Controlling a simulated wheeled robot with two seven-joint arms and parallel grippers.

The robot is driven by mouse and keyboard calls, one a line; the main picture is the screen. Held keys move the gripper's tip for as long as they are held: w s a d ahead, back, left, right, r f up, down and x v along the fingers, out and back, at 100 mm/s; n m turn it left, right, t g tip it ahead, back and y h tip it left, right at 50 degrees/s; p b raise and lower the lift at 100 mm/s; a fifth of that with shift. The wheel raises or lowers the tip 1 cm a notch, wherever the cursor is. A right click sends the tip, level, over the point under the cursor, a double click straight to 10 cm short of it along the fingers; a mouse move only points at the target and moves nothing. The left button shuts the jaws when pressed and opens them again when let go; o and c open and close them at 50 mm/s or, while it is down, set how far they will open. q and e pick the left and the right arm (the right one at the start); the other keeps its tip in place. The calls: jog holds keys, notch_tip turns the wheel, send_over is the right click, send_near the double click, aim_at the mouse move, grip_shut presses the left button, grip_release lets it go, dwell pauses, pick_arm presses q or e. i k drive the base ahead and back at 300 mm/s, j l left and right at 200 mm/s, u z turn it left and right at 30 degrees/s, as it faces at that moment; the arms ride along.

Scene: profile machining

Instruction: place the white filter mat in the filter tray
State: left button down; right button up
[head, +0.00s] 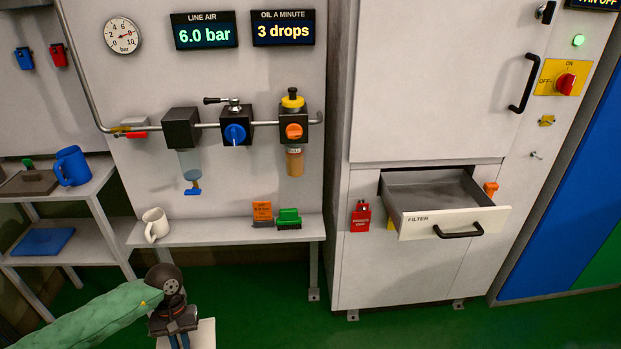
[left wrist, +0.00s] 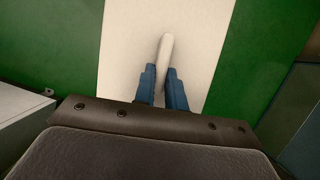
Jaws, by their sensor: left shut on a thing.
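The white filter mat (left wrist: 128,60) is a flat white sheet with a raised rib or handle (left wrist: 165,52) in the left wrist view. My left gripper (left wrist: 163,78) has its blue fingers closed on that rib. In the head view the left gripper (head: 180,341) is low at the bottom edge, with part of the white mat (head: 205,334) beneath it; the rest is cut off. The filter tray (head: 455,221) is a drawer marked FILTER, pulled out of the white cabinet at the right. Its grey inside looks empty. The mat is well left of and apart from it. My right gripper is not in view.
A red tag (head: 361,217) hangs left of the drawer. Green floor lies open before the cabinet.

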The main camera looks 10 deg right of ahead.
aim_at(433, 204)
jog(key=k+l, duration=0.15)
jog(key=l, duration=0.65)
jog(key=k+l+z, duration=0.15)
jog(key=l, duration=1.4)
jog(key=k+z, duration=0.05)
